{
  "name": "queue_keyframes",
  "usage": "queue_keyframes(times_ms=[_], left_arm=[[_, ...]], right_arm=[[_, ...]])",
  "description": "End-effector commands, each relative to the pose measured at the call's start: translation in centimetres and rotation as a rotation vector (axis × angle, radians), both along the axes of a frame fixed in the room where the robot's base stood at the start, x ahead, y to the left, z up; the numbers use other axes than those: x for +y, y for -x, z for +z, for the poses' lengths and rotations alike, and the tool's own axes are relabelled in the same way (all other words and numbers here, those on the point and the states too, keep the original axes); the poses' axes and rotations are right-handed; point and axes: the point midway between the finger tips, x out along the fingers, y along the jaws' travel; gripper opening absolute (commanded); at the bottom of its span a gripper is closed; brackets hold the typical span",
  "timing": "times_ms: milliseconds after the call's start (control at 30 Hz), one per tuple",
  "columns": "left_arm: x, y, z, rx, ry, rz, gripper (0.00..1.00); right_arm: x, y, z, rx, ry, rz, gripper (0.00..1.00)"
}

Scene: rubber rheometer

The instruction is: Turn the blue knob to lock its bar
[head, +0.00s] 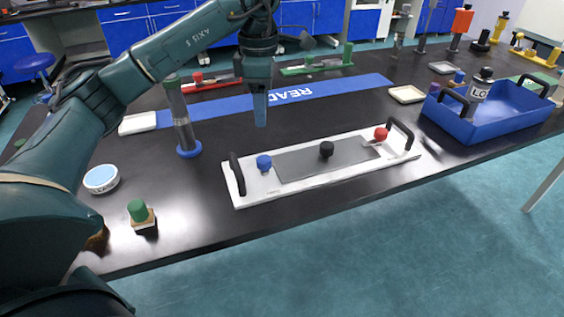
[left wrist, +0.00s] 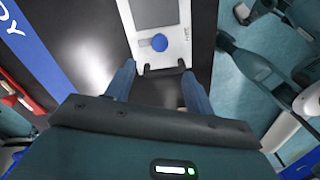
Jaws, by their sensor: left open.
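The blue knob (head: 264,163) stands near the left end of a white panel (head: 240,197) that has a grey plate in its middle. The knob also shows in the left wrist view (left wrist: 159,42), beyond my fingers. I cannot make out its bar clearly or which way it points. A black knob (head: 326,148) and a red knob (head: 381,134) stand farther right on the panel. My left gripper (head: 260,122) points down, open and empty, above and behind the blue knob, apart from it. Its two fingers show spread in the left wrist view (left wrist: 159,72). My right gripper is not seen.
Black handles (head: 236,174) rise at both panel ends, one close to the blue knob. A clear column with a blue base (head: 188,149) stands to the left. A blue tray (head: 490,118) is at the right. Dark table in front of the panel is clear.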

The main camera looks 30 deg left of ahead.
Motion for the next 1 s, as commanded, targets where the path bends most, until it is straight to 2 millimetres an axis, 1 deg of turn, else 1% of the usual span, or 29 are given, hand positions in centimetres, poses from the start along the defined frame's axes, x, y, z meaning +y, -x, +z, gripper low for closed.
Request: queue_keyframes(times_ms=[67, 167, 500, 600, 700, 800, 1000], left_arm=[[0.4, 0.0, -0.3, 0.000, -0.013, 0.005, 0.54], [0.3, 0.1, -1.6, 0.004, -0.012, 0.004, 0.54], [0.2, 0.1, -8.6, 0.004, -0.008, 0.002, 0.54], [0.2, 0.1, -10.3, 0.004, -0.008, 0.002, 0.54], [0.2, 0.1, -11.6, 0.003, -0.008, 0.002, 0.54], [0.2, 0.0, -12.4, 0.001, -0.006, 0.002, 0.54], [0.2, 0.0, -13.0, 0.000, -0.007, 0.002, 0.54]], right_arm=[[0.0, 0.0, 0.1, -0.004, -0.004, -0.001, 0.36], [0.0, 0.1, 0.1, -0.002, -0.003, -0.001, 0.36], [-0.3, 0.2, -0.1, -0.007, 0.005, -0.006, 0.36], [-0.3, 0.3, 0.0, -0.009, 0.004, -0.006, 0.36], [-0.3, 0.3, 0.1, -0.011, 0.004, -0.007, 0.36], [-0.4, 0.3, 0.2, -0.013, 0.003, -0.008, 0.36], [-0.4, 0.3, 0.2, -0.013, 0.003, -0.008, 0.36]])
